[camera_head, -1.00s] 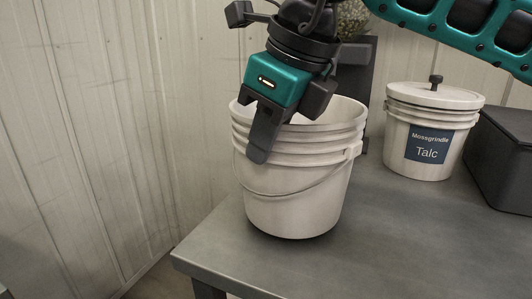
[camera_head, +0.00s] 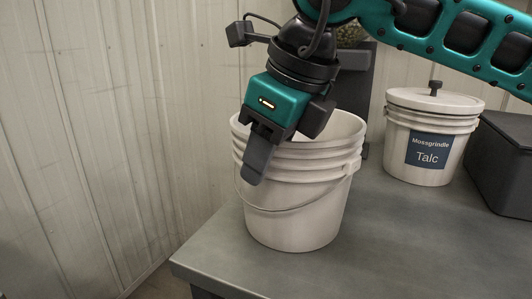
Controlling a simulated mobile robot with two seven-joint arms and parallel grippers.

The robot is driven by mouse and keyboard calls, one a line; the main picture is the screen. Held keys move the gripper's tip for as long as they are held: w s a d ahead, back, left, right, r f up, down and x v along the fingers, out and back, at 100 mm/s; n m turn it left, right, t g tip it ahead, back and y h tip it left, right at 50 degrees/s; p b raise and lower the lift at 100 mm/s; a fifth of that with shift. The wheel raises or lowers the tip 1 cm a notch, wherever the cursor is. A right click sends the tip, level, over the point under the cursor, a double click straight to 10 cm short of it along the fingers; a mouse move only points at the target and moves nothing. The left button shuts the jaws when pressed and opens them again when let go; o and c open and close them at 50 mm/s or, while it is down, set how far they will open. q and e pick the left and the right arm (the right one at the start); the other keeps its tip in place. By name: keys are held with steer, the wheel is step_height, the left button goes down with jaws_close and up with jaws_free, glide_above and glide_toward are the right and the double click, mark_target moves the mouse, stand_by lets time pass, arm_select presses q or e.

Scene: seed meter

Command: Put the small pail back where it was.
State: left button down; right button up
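The small pail (camera_head: 300,215) is white, open-topped and upright, with a wire handle hanging down its front. It is at the left front corner of the grey table (camera_head: 400,255), and its base appears to rest on the top. My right gripper (camera_head: 262,152) reaches down from above at the pail's left front rim. One dark finger lies against the outside of the wall; the other is hidden behind the gripper body or inside the pail. The gripper appears clamped on the rim. The inside of the pail is mostly hidden. My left gripper is out of view.
A lidded white bucket (camera_head: 400,155) labelled "Mossgrindle Talc" stands at the back right, beside a dark grey box (camera_head: 505,165). A dark upright unit (camera_head: 354,90) is behind the pail. The table front is clear. A ribbed wall (camera_head: 100,130) is on the left.

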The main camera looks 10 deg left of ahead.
steer(key=shift+r, duration=0.25)
arm_select(q)
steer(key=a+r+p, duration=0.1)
steer(key=p, duration=0.2)
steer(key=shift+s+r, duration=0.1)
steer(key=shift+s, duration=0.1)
arm_select(e)
steer(key=v, duration=1.2)
steer(key=shift+f, duration=0.1)
